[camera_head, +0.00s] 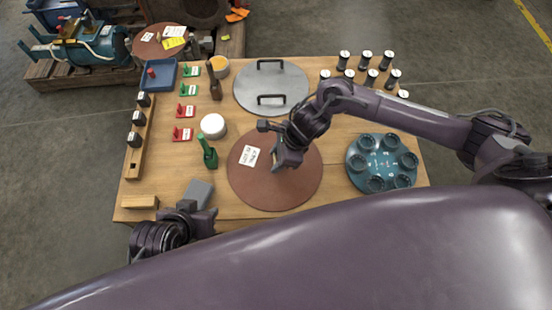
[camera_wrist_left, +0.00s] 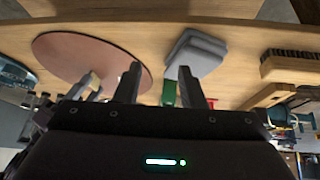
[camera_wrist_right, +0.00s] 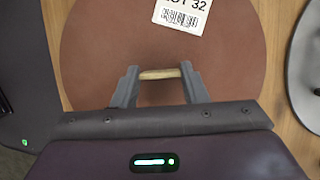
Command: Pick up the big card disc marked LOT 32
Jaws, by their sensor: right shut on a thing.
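The big brown card disc (camera_head: 292,196) lies flat on the wooden table, with a white label (camera_head: 249,155) near its left edge. In the right wrist view the label (camera_wrist_right: 182,14) ends in 32 above a barcode. My right gripper (camera_head: 279,160) is over the disc's middle. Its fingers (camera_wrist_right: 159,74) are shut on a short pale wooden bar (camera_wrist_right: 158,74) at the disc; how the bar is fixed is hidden. My left gripper (camera_head: 196,212) is at the table's front left. Its fingers (camera_wrist_left: 160,72) stand apart and empty in the left wrist view.
A grey plate with two black handles (camera_head: 290,88) lies behind the disc, and a blue round holder (camera_head: 366,150) to its right. Another labelled brown disc (camera_head: 146,48) is beyond the table.

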